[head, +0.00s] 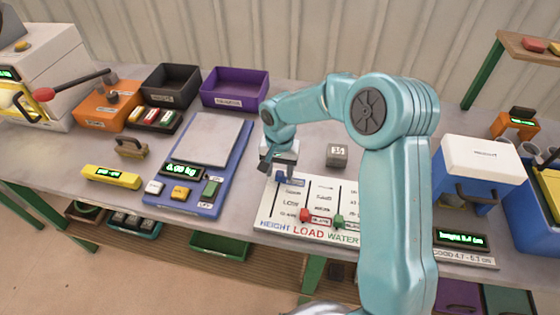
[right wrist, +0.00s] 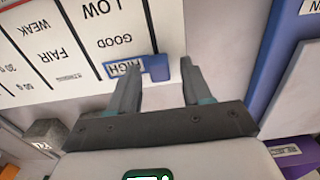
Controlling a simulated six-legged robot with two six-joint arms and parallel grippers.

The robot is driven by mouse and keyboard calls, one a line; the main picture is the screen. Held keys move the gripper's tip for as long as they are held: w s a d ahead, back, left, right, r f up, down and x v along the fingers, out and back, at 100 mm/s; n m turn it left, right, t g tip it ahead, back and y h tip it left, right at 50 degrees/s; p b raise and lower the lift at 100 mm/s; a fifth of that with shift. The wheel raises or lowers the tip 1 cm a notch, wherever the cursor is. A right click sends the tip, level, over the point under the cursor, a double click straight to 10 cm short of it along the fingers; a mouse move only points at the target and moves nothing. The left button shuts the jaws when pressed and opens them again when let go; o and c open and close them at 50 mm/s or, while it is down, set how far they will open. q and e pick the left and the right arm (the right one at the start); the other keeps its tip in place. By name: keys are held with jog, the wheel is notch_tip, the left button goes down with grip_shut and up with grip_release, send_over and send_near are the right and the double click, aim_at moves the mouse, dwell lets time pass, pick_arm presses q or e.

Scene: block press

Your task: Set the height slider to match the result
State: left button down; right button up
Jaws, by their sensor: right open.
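The white slider board (head: 262,232) carries HEIGHT, LOAD and WATER columns. In the right wrist view the blue height slider (right wrist: 157,68) frames the word HIGH, with LOW and GOOD further along its column. My right gripper (head: 287,174) is over the top of the HEIGHT column; in the right wrist view (right wrist: 161,63) its open fingers are on either side of the blue knob, with gaps visible. The measuring device's green display (head: 461,238) shows a height in cm, its digits blurred; the label below (head: 462,257) reads GOOD 4.7 - 5.1 cm. My left gripper is out of view.
The red load slider (head: 305,215) and green water slider (head: 338,220) are lower on the board. A grey block (head: 337,156) stands behind the board. The blue scale (head: 231,180) is close on the left. The blue-and-white press (head: 482,160) stands at right.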

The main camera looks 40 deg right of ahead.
aim_at(280, 171)
notch_tip(280, 171, up, 16)
jog(key=shift+b, duration=0.35)
jog(key=shift+w+d, duration=0.1)
jog(key=shift+d, duration=0.05)
jog(key=shift+f, duration=0.1)
